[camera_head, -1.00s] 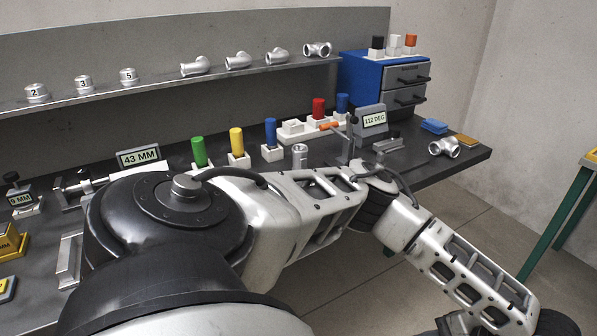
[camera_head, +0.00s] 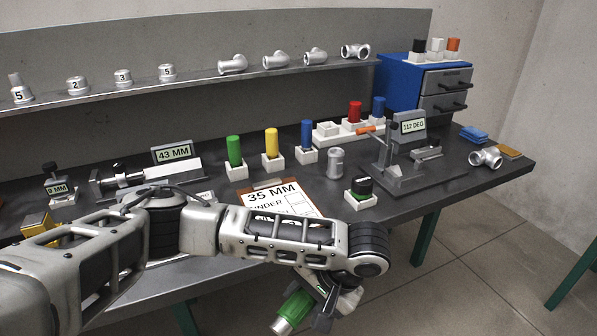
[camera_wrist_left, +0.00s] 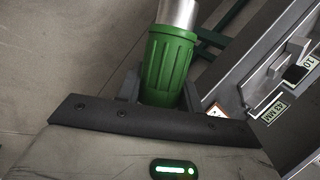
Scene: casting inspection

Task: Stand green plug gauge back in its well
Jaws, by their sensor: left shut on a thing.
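The green plug gauge (camera_head: 297,308), a ribbed green handle with a silver metal end, is held in my left gripper (camera_head: 318,300), low in the head view and in front of the bench edge. It is tilted, its metal end pointing down and left in that view. The left wrist view shows the green handle (camera_wrist_left: 166,72) between the two dark fingers, the metal end at the top edge. A white rack (camera_head: 340,142) at the back of the bench holds a red and a blue gauge; its left well looks empty. My right gripper is out of view.
Green (camera_head: 234,150), yellow (camera_head: 271,142) and blue (camera_head: 307,133) cylinders stand in separate white blocks. A clipboard (camera_head: 270,183), a dark-knobbed block (camera_head: 361,192) and a metal stand (camera_head: 402,178) with an angle sign occupy the bench front. Free floor lies at right.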

